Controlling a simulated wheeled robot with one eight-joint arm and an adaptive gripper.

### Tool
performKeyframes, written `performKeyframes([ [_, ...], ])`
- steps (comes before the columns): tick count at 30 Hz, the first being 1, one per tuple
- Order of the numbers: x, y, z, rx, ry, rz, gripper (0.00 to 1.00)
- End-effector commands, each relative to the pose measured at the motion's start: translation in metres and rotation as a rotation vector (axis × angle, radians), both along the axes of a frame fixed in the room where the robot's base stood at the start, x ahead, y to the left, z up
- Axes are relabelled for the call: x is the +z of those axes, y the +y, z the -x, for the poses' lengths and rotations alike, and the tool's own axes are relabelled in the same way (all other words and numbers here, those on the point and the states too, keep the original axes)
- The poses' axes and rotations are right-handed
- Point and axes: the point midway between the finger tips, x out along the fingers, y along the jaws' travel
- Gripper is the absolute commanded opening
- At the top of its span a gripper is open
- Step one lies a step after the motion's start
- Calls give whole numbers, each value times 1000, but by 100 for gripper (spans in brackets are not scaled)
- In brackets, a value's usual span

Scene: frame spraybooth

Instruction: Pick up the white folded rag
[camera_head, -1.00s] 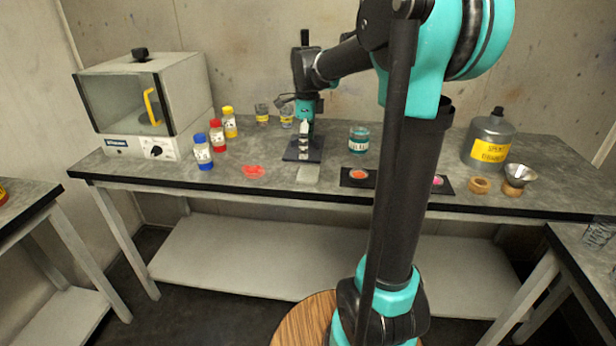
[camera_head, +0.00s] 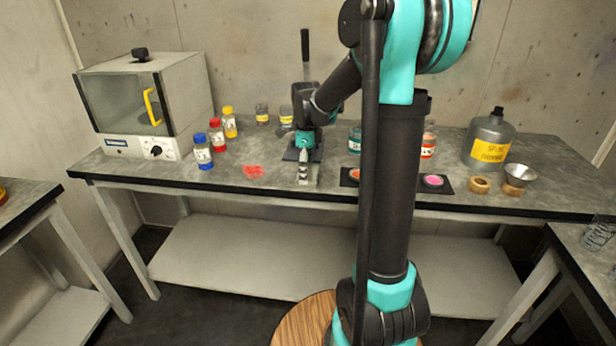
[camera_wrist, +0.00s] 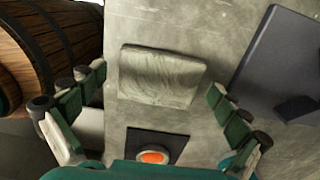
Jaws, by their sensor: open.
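The white folded rag (camera_wrist: 162,76) lies flat on the grey bench top and looks pale grey-green in the wrist view. In the head view the rag (camera_head: 311,181) is partly hidden behind my gripper. My gripper (camera_head: 303,180) points down just over the rag near the bench's front edge. In the wrist view my gripper (camera_wrist: 158,84) is open and empty, with one finger to the left of the rag and one to the right. The fingers show clear of its sides. I cannot tell the exact height above it.
A red rag-like patch (camera_head: 254,172) lies left of the rag. A black mat with an orange disc (camera_wrist: 152,157) is close by. A dark stand plate (camera_wrist: 277,62) is on the other side. Paint bottles (camera_head: 203,151), a spray booth (camera_head: 143,103) and a solvent can (camera_head: 488,140) stand farther off.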

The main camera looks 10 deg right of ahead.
Motion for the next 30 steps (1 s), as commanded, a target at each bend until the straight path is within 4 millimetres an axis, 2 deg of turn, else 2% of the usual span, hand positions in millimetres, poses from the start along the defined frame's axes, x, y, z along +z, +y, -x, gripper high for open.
performKeyframes([
  [2,0,0,0,0,0,0,100],
  [11,0,0,0,0,0,0,63],
  [14,0,0,0,0,0,0,58],
  [23,5,0,0,0,0,0,58],
  [26,12,0,0,0,0,0,58],
  [30,34,0,0,0,0,0,58],
])
